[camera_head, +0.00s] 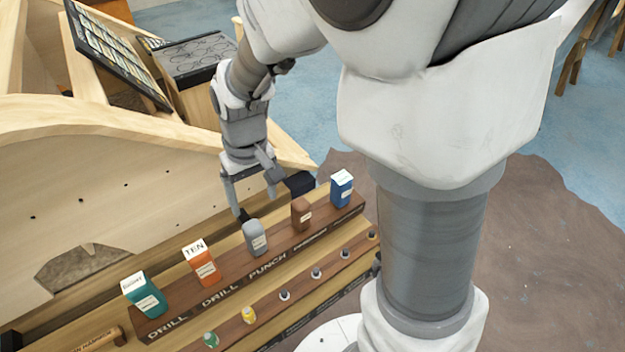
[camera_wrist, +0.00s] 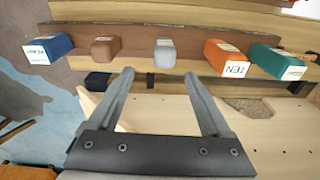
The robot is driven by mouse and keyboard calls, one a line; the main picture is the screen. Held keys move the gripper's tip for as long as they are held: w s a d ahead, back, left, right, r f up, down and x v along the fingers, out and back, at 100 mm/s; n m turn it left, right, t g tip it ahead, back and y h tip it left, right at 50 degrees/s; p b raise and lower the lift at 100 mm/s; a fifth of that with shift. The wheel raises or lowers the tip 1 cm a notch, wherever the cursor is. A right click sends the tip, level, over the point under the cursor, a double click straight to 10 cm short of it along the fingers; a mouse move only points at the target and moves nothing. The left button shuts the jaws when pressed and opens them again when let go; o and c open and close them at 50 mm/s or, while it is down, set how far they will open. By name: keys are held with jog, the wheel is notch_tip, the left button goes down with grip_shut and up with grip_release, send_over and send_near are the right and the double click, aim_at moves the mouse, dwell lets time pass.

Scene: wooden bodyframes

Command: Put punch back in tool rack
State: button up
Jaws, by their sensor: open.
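My gripper (camera_head: 257,195) is open and empty, behind the rack. In the wrist view its fingertips (camera_wrist: 158,75) are wide apart, with the grey tool beyond the gap, not between them.
Teal (camera_head: 146,295), orange (camera_head: 201,262), brown (camera_head: 301,213) and blue (camera_head: 341,188) tools stand in the same row. A dark block (camera_head: 300,183) sits behind the row, right of my gripper. A lower row holds small knobs (camera_head: 249,315). A wooden panel (camera_head: 90,190) rises behind.

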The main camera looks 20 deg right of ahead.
jog(key=s+d+r+m+t, duration=0.1)
jog(key=s+d+r+t, duration=0.1)
jog(key=s+d+r, duration=0.2)
jog(key=s+d+r+m+t, duration=0.1)
jog(key=s+d+r+t, duration=0.2)
jog(key=s+r, duration=0.6)
jog(key=shift+s+d+r+m, duration=0.25)
jog(key=shift+d+r+m, duration=0.15)
jog(key=shift+d+r, duration=0.45)
jog(key=shift+f, duration=0.1)
